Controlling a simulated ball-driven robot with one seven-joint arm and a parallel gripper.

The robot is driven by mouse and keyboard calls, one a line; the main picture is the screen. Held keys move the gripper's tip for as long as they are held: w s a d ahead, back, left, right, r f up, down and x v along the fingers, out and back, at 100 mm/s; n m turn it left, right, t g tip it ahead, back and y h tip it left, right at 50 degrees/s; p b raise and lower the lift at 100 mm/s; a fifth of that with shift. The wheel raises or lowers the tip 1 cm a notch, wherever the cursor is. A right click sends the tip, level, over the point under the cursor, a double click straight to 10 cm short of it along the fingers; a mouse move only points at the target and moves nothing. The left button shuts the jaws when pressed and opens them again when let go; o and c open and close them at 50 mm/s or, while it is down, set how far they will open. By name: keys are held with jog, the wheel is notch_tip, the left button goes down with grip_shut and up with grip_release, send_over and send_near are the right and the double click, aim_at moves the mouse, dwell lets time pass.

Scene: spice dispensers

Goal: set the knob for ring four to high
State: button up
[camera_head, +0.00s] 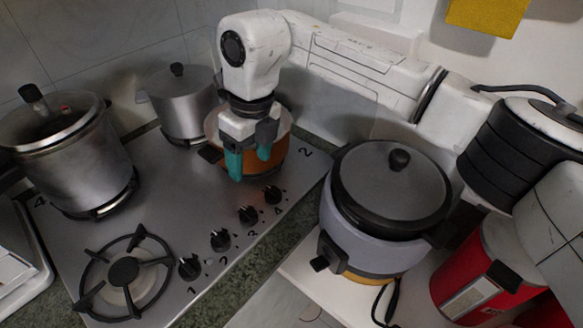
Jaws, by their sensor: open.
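The hob (170,205) has a row of black knobs along its front edge, numbered 1 to 4. The knob marked 4 (272,194) is the farthest right in the row. The knob marked 3 (248,215) is beside it, then knob 2 (221,240) and knob 1 (190,267). A printed 4 on the hob is beside the large steel pot (72,160) at the left. My gripper (250,162) points down with teal fingertips apart and nothing between them. It is above and behind knob 4, apart from it. The knob's exact setting is too small to read.
An orange pan (283,160) stands behind my gripper, partly hidden by it. A smaller steel pot (180,105) is at the back. An empty burner (125,271) is at front left. A lidded cooker (380,200) stands right of the hob, close to knob 4.

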aim_at(273, 190)
jog(key=shift+h, duration=0.7)
jog(key=d+f, duration=0.1)
jog(key=f, duration=0.2)
jog(key=w+d+f+p, duration=0.1)
jog(key=f, duration=0.2)
jog(key=d+f, duration=0.1)
jog(key=f, duration=0.3)
jog(key=shift+w+d+f, duration=0.1)
jog(key=shift+w+d, duration=0.1)
jog(key=shift+w, duration=0.15)
jog(key=c, duration=1.1)
jog(key=shift+o, duration=0.2)
